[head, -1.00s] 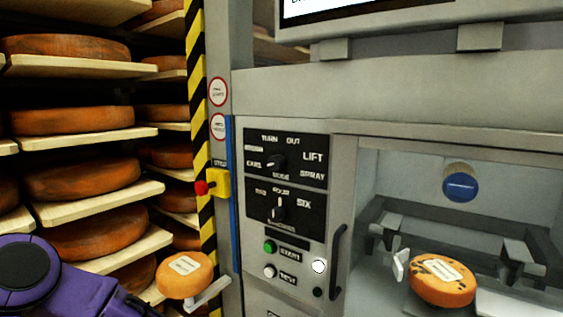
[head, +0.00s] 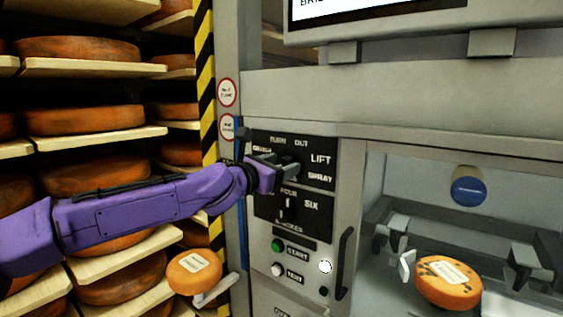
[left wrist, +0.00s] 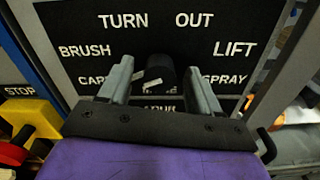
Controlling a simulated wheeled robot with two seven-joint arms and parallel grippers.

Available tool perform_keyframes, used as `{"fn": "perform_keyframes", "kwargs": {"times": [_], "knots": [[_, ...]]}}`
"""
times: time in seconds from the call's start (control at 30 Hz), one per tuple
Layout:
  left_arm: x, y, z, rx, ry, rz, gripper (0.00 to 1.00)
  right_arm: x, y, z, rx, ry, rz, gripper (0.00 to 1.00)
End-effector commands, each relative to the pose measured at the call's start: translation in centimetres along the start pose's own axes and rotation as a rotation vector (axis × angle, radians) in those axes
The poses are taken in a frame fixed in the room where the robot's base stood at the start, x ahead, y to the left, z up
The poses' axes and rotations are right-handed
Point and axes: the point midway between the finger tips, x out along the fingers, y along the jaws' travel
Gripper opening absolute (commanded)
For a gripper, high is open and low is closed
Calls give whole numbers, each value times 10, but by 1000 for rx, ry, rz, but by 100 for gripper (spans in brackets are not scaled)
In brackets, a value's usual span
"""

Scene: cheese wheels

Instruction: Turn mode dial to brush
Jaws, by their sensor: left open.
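The mode dial (left wrist: 160,66) is a dark round knob on a black panel (head: 322,146). In the left wrist view it sits between the two grey fingers of my open left gripper (left wrist: 158,70), with a finger on each side. I cannot tell whether they touch it. A white mark shows at the dial's lower left. The BRUSH label (left wrist: 85,51) is up and left of the dial; TURN, OUT, LIFT and SPRAY also read around it. In the head view my left gripper (head: 276,168) is at the panel and partly hides the dial. My right gripper is out of view.
Below is a second dial (head: 287,208), then a green button (head: 277,246) and white buttons. A vertical handle (head: 344,262) stands to the right. A yellow box with a red stop button (left wrist: 15,151) is left of the panel. Shelves of cheese wheels (head: 80,119) fill the left.

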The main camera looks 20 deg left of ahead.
Motion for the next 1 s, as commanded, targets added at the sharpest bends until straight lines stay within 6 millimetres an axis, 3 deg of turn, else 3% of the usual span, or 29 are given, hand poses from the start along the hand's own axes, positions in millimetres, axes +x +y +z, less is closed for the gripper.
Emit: {"fn": "perform_keyframes", "kwargs": {"times": [0.1, 0.37, 0.5, 0.53, 1.0], "knots": [[9, 0, 0, 0, 1, -1, 63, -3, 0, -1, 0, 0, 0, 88], [10, -1, -1, 0, 1, -1, 60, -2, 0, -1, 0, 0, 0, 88], [10, 0, -1, 0, 1, 0, 14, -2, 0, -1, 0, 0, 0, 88], [10, 0, -1, 0, 1, 0, 8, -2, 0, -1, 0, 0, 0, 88], [10, 0, -1, 105, 1, -1, 8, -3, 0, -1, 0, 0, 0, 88]]}}
